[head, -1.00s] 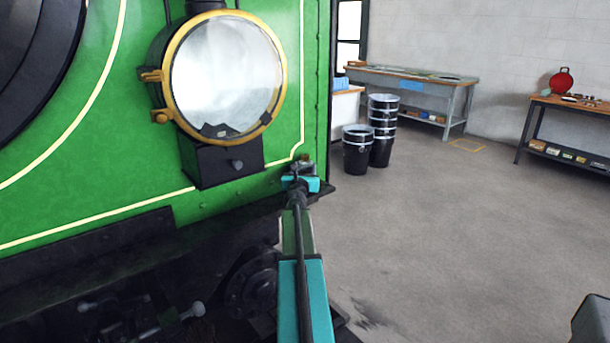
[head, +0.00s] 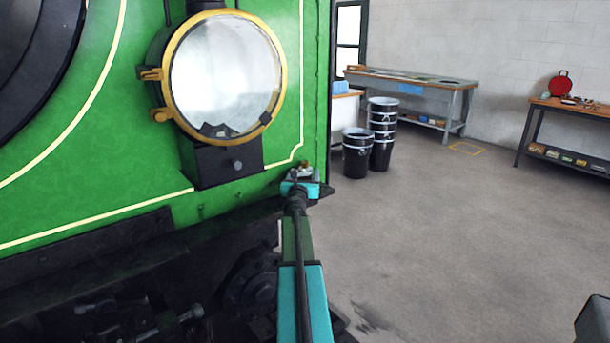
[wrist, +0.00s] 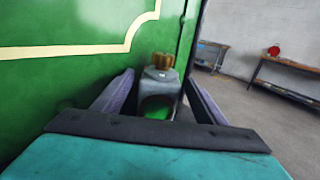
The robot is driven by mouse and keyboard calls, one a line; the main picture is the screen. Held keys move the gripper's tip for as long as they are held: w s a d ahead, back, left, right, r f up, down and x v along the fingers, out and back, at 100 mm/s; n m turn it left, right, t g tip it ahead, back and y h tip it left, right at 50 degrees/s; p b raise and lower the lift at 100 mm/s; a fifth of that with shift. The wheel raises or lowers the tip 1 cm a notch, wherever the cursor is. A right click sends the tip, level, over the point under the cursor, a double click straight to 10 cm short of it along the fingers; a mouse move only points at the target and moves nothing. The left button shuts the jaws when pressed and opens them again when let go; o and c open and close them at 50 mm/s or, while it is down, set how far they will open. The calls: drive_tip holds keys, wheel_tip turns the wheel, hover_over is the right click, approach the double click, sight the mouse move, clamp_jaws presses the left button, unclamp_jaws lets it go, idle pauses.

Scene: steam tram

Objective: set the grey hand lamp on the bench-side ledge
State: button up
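The grey hand lamp (wrist: 160,88) has a brass-coloured cap and a green lens. It stands upright between the two fingers of my gripper (wrist: 160,77) in the wrist view, with narrow gaps showing at its sides. My gripper looks open around it. In the head view the lamp (head: 306,169) is small, just beyond my gripper (head: 301,181), at the lower right corner of the green tram front. A dark ledge (head: 325,191) sticks out there. The lamp's base is hidden, so I cannot tell whether it rests on this ledge.
The green tram front (head: 100,165) with a large brass-rimmed headlamp (head: 226,76) stands close on the left. Black buckets (head: 357,157) stand on the floor beyond. A grey bench (head: 455,92) and a wooden-topped bench (head: 570,106) are by the wall.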

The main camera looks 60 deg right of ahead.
drive_tip(key=shift+r, duration=0.2)
drive_tip(key=shift+a, duration=0.1)
drive_tip(key=v, duration=1.2)
idle(0.5)
idle(0.8)
